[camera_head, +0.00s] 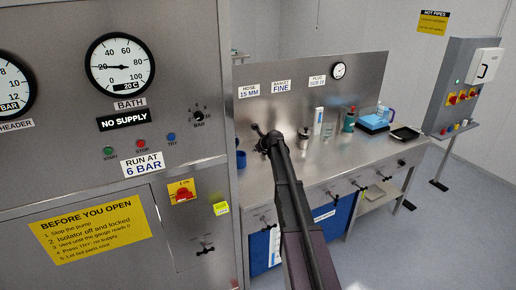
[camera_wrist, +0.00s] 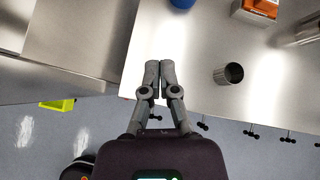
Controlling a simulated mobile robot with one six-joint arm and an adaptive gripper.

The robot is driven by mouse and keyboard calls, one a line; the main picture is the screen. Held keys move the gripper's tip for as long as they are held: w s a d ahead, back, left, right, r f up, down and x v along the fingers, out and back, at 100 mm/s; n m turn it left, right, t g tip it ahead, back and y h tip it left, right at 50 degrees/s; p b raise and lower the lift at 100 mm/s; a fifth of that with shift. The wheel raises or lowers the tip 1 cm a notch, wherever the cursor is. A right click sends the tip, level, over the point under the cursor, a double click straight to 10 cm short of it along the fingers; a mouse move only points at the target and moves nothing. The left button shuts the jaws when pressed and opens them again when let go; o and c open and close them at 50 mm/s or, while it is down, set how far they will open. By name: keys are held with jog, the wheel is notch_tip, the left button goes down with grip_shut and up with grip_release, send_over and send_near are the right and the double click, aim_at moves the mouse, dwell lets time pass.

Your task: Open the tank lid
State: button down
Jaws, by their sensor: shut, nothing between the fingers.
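No tank lid can be made out for certain in either view. A grey steel panel (camera_head: 55,165) fills the left of the head view, with a yellow "BEFORE YOU OPEN" sign (camera_head: 90,237) on its lower part. My gripper (camera_head: 259,134) is over the steel bench at the panel's right, partly hidden by my dark arm. In the wrist view my gripper (camera_wrist: 160,66) is shut and empty, its fingertips together over the bench's front edge. The red switch (camera_head: 182,191) on a yellow plate is on the panel, left of my gripper and apart from it.
The steel bench (camera_head: 345,160) holds a metal cup (camera_wrist: 229,73), a blue cup (camera_head: 241,159), bottles and a black tray (camera_head: 405,133). Several small valve handles line its front. A round "BATH" gauge (camera_head: 120,64) and buttons are on the panel. A grey control box (camera_head: 466,85) stands far right. Floor shows beyond the bench.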

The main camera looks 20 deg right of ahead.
jog(key=s+a+f+n+g+b, duration=0.15)
jog(key=s+a+f+n, duration=0.25)
jog(key=s+a+n, duration=0.5)
jog(key=s+a+f+n+g+b, duration=0.1)
jog(key=s+a+f+n+g, duration=0.2)
jog(key=s+a+n, duration=0.55)
jog(key=s+a+f+n+g+h+b, duration=0.1)
jog(key=s+a+f+n+g, duration=0.1)
jog(key=s+n, duration=0.5)
jog(key=s+a+f+n+g+h+b, duration=0.1)
jog(key=s+n, duration=0.6)
jog(key=s, duration=1.3)
notch_tip(320, 180, down, 2)
jog(key=shift+s+a+f+g+b, duration=0.15)
jog(key=shift+a+g+b, duration=0.5)
jog(key=shift+a+g, duration=0.4)
